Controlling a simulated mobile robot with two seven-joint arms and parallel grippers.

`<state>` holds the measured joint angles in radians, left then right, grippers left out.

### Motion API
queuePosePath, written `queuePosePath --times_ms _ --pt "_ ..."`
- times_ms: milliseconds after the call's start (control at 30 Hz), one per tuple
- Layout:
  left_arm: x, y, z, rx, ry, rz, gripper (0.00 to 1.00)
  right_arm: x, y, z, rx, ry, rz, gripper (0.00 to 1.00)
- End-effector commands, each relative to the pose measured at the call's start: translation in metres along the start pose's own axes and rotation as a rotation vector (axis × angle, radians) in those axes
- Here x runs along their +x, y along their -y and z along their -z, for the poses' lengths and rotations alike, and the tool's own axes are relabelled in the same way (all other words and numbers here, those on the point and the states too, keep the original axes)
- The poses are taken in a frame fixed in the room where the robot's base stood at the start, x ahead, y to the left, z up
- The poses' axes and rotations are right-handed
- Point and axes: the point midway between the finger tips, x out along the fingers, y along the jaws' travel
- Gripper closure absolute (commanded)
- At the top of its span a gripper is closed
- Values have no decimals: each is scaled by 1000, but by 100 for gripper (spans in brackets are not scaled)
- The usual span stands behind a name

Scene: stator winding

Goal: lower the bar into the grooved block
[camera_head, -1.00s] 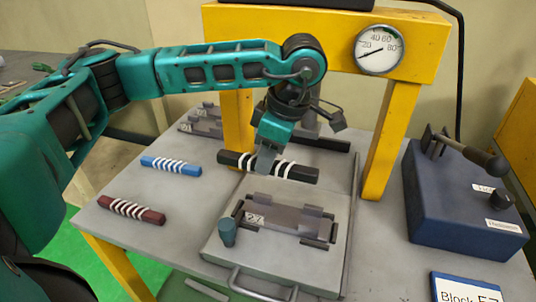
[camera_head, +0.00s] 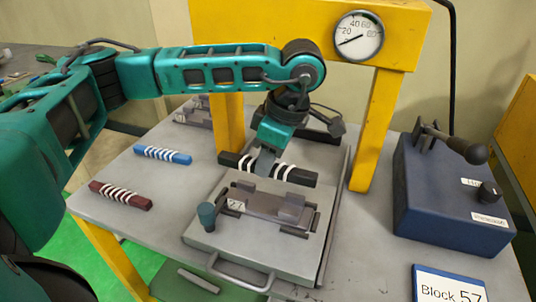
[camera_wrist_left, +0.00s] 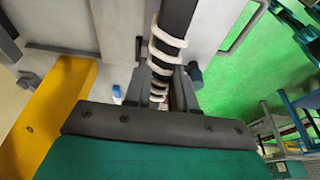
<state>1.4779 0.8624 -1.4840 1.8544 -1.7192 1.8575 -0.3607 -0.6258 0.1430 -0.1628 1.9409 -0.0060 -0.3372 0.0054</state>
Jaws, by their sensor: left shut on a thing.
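A black bar (camera_head: 301,177) with white windings is in my left gripper (camera_head: 264,163), whose fingers are shut around its middle. The bar lies crosswise in the head view, just behind the grey grooved block (camera_head: 268,204), and appears to be above the fixture plate. The gap under it is hard to judge. In the left wrist view the bar (camera_wrist_left: 178,20) runs up between the fingers of the left gripper (camera_wrist_left: 163,88), with several white loops showing. The block's groove lies between two raised end parts. My right gripper is not in view.
A blue bar (camera_head: 162,154) and a dark red bar (camera_head: 121,196) lie on the table at left. A yellow frame (camera_head: 372,130) with a gauge (camera_head: 358,36) stands behind. A blue lever box (camera_head: 450,200) stands at right.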

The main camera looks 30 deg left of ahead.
Motion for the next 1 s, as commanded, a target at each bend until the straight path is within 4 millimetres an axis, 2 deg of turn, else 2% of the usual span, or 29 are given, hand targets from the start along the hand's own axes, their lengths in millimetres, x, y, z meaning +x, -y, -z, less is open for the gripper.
queuePosePath --times_ms 100,267,300,433,1000 --pt "15 0 -4 -1 0 0 100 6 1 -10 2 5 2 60" --pt "31 0 -8 -1 0 0 100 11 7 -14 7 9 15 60" --pt "25 0 -7 -2 1 -1 100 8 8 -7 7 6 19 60" --pt "27 0 -8 -1 0 0 100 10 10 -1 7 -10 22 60" --pt "31 0 -9 -1 2 -1 100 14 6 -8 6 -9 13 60"
